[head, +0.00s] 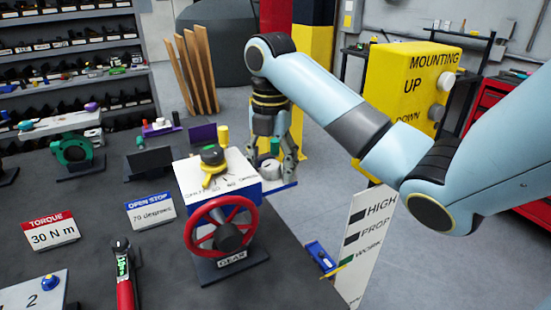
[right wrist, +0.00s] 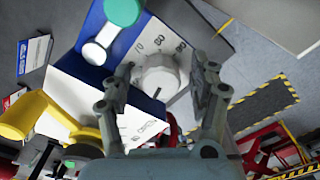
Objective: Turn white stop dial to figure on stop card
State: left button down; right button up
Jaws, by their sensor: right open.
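The stop card (head: 150,210) stands on the bench and reads "OPEN STOP 70 degrees". The white stop dial (right wrist: 162,72) shows in the right wrist view on a pale face with printed figures; I read 70 and 80, and the others are unclear. A dark mark is on the dial's lower edge. My right gripper (head: 277,160) points down behind the white and blue actuator box (head: 225,172). In the right wrist view its open fingers (right wrist: 165,80) are on either side of the dial; I cannot tell whether they touch it. The dial is not clearly visible in the head view. My left gripper is not in view.
The red handwheel (head: 222,227) is on the box's front, and a yellow and black indicator (head: 213,157) is on top. A green-capped part (right wrist: 122,12) is near the dial. A torque card (head: 51,231) and a red-handled tool (head: 124,280) are on the bench.

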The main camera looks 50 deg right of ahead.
jog(key=shift+s+a+r, duration=0.1)
jog(key=shift+a, duration=0.05)
jog(key=shift+c, duration=1.1)
jog(key=c, duration=0.9)
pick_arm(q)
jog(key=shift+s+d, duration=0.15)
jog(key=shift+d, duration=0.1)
pick_arm(e)
jog(key=shift+c, duration=0.2)
